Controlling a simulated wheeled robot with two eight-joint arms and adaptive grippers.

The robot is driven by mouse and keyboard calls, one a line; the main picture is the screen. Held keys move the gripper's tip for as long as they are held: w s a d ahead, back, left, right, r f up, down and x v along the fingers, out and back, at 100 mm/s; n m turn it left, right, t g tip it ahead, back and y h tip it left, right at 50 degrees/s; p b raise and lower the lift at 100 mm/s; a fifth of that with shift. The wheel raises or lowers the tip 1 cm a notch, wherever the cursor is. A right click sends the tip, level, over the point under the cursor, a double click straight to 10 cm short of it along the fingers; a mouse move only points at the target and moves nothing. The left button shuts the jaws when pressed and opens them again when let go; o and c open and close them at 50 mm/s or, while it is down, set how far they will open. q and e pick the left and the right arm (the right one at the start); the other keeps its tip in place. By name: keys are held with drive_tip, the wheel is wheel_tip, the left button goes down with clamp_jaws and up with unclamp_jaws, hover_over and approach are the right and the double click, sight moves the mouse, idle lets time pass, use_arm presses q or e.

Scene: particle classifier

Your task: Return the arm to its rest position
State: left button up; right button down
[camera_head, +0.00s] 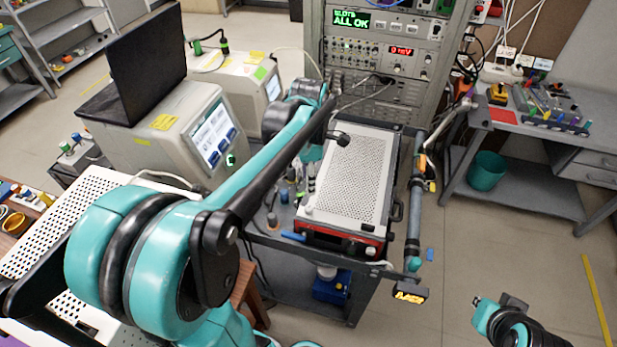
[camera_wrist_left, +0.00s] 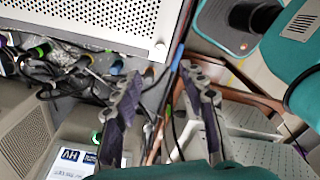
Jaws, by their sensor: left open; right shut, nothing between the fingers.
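My left arm (camera_head: 275,165) reaches in from the left across the middle of the head view, over the equipment. In the left wrist view my left gripper (camera_wrist_left: 165,110) has its two dark fingers spread, with nothing held between them. Cables lie in the background beyond the gap. In the head view the fingers are hidden or cannot be made out. The end of my right arm, with my right gripper (camera_head: 492,314), shows low at the right edge, over bare floor and apart from the equipment. Its fingers are too small to make out and nothing shows in them.
A perforated box (camera_head: 350,180) stands on a dark cart near my left arm. Left of it are a screened instrument (camera_head: 150,125) and a laptop (camera_head: 145,65). A rack (camera_head: 390,60) stands behind.

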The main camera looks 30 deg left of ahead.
idle(0.5)
use_arm(q)
drive_tip(key=s+d+f+m+t+b, duration=0.2)
drive_tip(key=s+d+m, duration=0.3)
drive_tip(key=m, duration=0.8)
drive_tip(key=s+d+f+m+t+b, duration=0.2)
drive_tip(key=s+d+m+t, duration=0.3)
drive_tip(key=m, duration=0.8)
drive_tip(key=shift+d+f, duration=0.2)
drive_tip(key=shift+f, duration=0.35)
